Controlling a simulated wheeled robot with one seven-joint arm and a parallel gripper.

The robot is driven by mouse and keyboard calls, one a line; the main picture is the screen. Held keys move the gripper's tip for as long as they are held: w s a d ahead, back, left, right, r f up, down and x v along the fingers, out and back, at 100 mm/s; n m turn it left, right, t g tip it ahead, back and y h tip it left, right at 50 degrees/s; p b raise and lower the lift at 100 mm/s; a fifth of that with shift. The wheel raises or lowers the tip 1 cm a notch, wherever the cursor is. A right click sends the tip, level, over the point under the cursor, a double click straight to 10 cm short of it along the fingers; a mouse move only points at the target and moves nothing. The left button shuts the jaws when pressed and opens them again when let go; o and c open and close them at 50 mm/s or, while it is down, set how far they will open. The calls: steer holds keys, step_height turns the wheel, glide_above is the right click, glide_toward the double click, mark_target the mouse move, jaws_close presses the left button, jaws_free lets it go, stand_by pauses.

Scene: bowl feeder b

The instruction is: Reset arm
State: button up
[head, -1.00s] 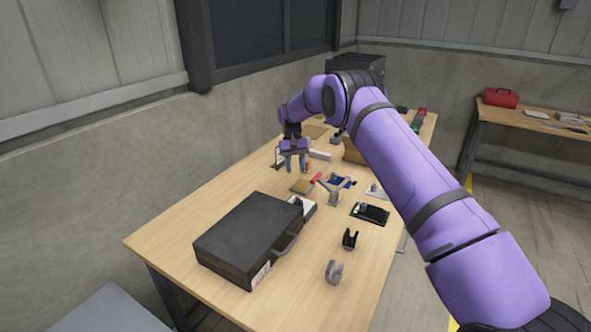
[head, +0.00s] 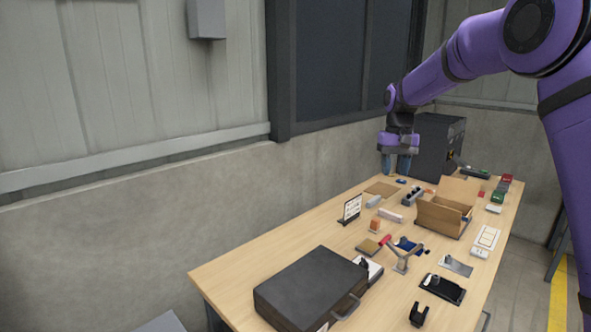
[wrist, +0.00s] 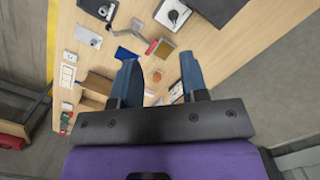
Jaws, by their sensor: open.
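My gripper (head: 396,168) is above the far left part of the wooden table (head: 265,252) in the head view, in front of a dark box at the back. Its blue fingers point down. In the wrist view my gripper (wrist: 158,75) shows its two fingers apart with nothing between them, and the tabletop lies well below. My purple arm reaches in from the right of the head view.
A black case (head: 312,285) lies at the near end of the table. An open cardboard box (head: 446,208), a small sign (head: 350,209), a metal stand (head: 401,258) and a black tray (head: 442,289) stand on it. A dark box (head: 437,140) stands at the back.

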steer(key=s+d+r+t, duration=0.1)
steer(key=s+r+t, duration=0.1)
steer(key=s+r, duration=0.6)
steer(key=s+d+r+t, duration=0.1)
steer(key=s+r, duration=0.2)
steer(key=s, duration=0.9)
steer(key=s+d+f+t, duration=0.1)
steer(key=s+f, duration=0.1)
steer(key=s, duration=0.9)
steer(key=s+f+t, duration=0.2)
steer(key=s, duration=1)
steer(key=shift+d, duration=0.4)
